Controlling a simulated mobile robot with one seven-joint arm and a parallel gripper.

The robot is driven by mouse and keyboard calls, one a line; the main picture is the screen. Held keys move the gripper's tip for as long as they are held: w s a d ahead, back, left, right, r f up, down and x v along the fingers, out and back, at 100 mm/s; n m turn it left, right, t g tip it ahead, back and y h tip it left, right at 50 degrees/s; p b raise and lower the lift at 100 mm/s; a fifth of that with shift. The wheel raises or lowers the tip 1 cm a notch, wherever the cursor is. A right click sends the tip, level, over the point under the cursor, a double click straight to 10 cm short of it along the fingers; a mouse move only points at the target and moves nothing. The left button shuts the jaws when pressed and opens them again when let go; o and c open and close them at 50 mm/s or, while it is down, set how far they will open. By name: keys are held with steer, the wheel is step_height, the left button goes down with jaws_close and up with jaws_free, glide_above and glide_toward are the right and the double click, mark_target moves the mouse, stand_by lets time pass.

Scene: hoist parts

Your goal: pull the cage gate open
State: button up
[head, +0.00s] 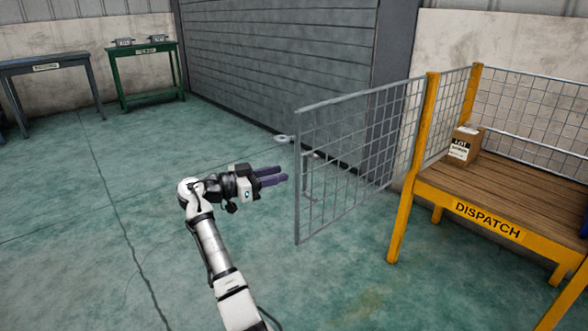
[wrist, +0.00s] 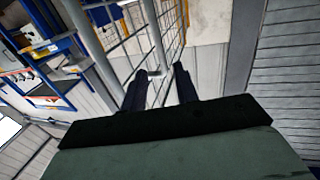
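The cage gate (head: 352,165) is a grey wire-mesh panel in a tubular frame. It extends left from a yellow post (head: 413,165) by the dispatch bench. A small grey handle (head: 311,155) shows near the gate's free edge. My gripper (head: 286,175) is just left of that edge, its two dark fingers pointing at it with a gap between them. In the wrist view my gripper (wrist: 162,80) is open, and a grey bar end (wrist: 155,73) lies between or just beyond the fingertips. I cannot tell whether they touch it. The gate mesh (wrist: 172,35) fills the area ahead.
A wooden-topped yellow dispatch bench (head: 490,185) with a labelled carton (head: 463,145) stands at the right. A grey shutter (head: 280,65) is behind. A green table (head: 145,73) and a grey table (head: 45,68) stand at the back left. The floor left of the gate is clear.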

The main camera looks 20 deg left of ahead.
steer(key=shift+v, duration=2.3)
